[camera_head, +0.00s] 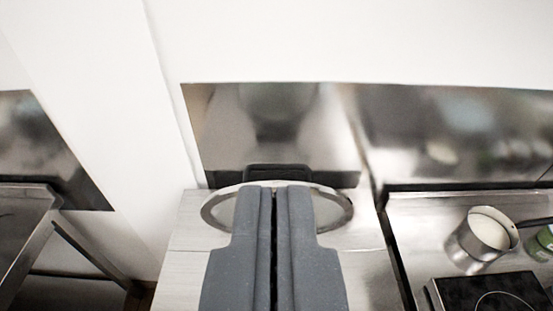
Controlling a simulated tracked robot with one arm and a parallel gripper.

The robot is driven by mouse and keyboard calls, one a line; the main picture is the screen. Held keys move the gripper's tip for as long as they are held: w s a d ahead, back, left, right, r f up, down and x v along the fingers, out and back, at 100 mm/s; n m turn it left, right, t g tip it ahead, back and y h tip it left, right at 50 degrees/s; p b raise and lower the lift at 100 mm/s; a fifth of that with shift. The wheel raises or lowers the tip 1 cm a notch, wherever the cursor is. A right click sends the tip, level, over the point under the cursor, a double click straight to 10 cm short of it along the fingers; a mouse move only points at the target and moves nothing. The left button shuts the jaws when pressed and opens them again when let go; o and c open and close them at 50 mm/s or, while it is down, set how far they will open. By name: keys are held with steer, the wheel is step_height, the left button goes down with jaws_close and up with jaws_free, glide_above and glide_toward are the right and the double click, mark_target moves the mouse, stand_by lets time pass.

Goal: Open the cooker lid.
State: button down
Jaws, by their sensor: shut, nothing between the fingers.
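A round lid with a pale metal rim and a see-through middle (336,211), which I take to be the cooker lid, lies behind my gripper on the steel counter. A dark block (277,172) shows at its back edge, by the wall. My gripper (274,190) is shut and empty, with its two grey fingers pressed together. Its tips overlap the back part of the lid in the picture. I cannot tell whether they touch it. The fingers hide the middle and front of the lid and whatever is under it.
A steel pot (466,252) with pale contents stands at the right, near a black hob (485,293) and a green item (541,243) at the edge. A steel backsplash (225,130) rises behind. A steel table (22,225) stands at the left, across a gap.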

steer(key=m+g+p, duration=0.8)
steer(key=m+p, duration=0.5)
steer(key=m, duration=0.5)
glide_above(279, 167)
steer(key=s, duration=0.8)
step_height(279, 167, down, 14)
steer(key=p+x, duration=0.2)
steer(key=x, duration=0.7)
steer(key=shift+w+f, duration=0.15)
steer(key=shift+f, duration=0.25)
